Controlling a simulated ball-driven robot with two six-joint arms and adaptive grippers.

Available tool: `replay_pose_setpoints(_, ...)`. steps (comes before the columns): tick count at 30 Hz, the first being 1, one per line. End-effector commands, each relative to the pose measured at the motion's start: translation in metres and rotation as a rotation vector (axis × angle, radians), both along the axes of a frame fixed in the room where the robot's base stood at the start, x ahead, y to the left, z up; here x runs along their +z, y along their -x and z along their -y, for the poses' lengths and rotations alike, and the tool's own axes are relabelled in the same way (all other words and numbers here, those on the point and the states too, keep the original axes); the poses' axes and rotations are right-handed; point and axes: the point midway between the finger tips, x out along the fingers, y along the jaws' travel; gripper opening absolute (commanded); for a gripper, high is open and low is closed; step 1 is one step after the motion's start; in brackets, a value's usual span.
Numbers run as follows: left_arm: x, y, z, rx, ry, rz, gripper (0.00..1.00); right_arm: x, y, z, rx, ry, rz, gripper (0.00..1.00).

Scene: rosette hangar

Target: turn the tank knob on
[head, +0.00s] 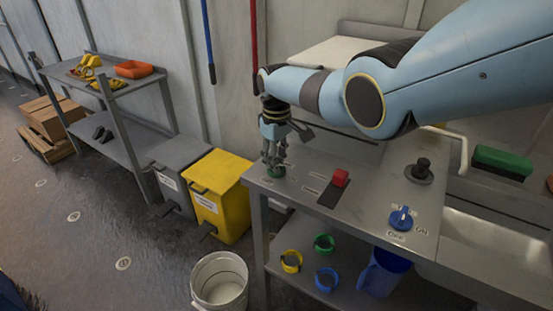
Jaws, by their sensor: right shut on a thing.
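A blue knob (401,218) sits on the grey metal bench top (350,222), with an ON mark to its right and an OFF mark below it. I cannot tell clearly which mark it points to. My right gripper (274,165) is at the bench's left end, pointing down, well to the left of the blue knob. It is shut on a small green round piece (276,172) at the bench top, mostly hidden by the fingers. I cannot tell whether this piece is a knob. My left gripper is not in view.
A red slider (340,178) and a black joystick (422,168) stand on the bench top. A green brush (502,162) lies at right. Coloured rings and a blue jug (383,272) are on the lower shelf. A yellow bin (220,190) and a white bucket (219,281) stand at left.

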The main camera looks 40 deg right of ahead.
Motion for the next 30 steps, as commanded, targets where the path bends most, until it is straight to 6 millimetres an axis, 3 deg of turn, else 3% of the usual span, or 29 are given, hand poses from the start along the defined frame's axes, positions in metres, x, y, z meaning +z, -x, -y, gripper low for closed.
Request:
replay_pose_setpoints(10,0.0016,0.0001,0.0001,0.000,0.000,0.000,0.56,0.0011,-0.0013,0.0003,0.147,0.001,0.003,0.00)
replay_pose_setpoints(27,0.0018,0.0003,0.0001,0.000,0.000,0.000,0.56,0.0011,-0.0015,0.0003,0.177,0.001,0.004,0.00)
replay_pose_setpoints(28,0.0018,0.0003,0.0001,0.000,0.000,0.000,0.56,0.0011,-0.0015,0.0003,0.177,0.001,0.004,0.17)
replay_pose_setpoints(30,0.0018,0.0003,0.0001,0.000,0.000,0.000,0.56,0.0011,-0.0014,0.0002,0.177,0.001,0.004,0.26)
